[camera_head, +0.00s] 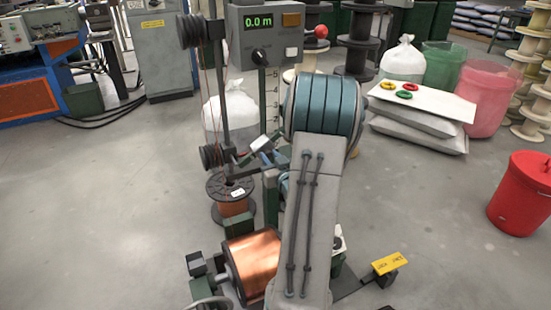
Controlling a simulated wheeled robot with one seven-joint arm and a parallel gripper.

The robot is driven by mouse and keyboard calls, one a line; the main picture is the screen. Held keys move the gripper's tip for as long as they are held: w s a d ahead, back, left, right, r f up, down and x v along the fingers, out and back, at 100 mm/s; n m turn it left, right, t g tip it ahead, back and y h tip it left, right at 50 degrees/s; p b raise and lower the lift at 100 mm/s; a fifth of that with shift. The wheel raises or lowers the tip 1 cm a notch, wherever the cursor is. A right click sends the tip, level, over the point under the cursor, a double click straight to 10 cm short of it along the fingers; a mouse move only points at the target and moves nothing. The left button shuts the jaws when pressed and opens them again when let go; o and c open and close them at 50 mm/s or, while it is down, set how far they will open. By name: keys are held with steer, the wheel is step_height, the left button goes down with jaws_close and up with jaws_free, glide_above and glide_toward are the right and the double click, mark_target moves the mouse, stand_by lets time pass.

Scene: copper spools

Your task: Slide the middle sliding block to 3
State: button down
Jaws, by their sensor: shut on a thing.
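A vertical slide with a numbered white scale (272,98) stands under a grey display box (264,36) that reads 0.0 m. The numbers 5 and 4 show near its top; lower marks are too small to read. The middle sliding block (262,145) appears low on the slide, beside the lower dark pulley (211,156). My gripper (268,158) is at this block and appears shut on it. My arm's large blue-grey joint and grey link cover the slide's right side and much of my gripper, so the exact contact is hidden.
An upper dark pulley (190,31) sits on the post at left. A copper spool (252,262) lies in the stand below, with another spool (231,197) behind it. A red bin (521,193) stands at right. Floor at left is clear.

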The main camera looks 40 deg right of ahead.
steer(key=shift+a+f, duration=0.25)
steer(key=shift+a, duration=0.05)
steer(key=c, duration=1.2)
jaws_free()
steer(key=shift+w+a, duration=0.1)
steer(key=shift+r, duration=0.1)
steer(key=shift+d+p+v, duration=0.2)
steer(key=shift+p+v, duration=5.75)
steer(key=shift+v, duration=0.9)
